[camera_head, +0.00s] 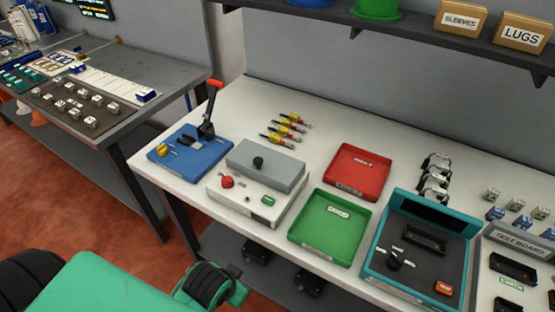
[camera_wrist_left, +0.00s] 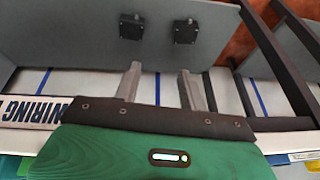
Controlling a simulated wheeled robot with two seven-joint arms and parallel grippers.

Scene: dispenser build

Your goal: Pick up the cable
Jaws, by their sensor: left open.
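Several short cable-like pieces with yellow and red ends (camera_head: 285,130) lie in a row at the back of the white bench in the head view. Several dark coiled pieces with pale tops (camera_head: 434,177) stand farther right; I cannot tell which of these groups is the cable. My left gripper (camera_wrist_left: 160,88) shows in the left wrist view with its two grey fingers apart and nothing between them. Its fingers are not visible in the head view, where only part of a green arm shows at the bottom left. No cable shows in the wrist view. My right gripper is not in view.
On the bench (camera_head: 262,95) stand a blue lever press (camera_head: 188,157), a grey-white box with a red button (camera_head: 258,183), a red tray (camera_head: 378,162), a green tray (camera_head: 312,239) and a teal tester (camera_head: 462,215). A shelf (camera_head: 400,32) overhangs the back. Dark boxes (camera_wrist_left: 184,31) show in the wrist view.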

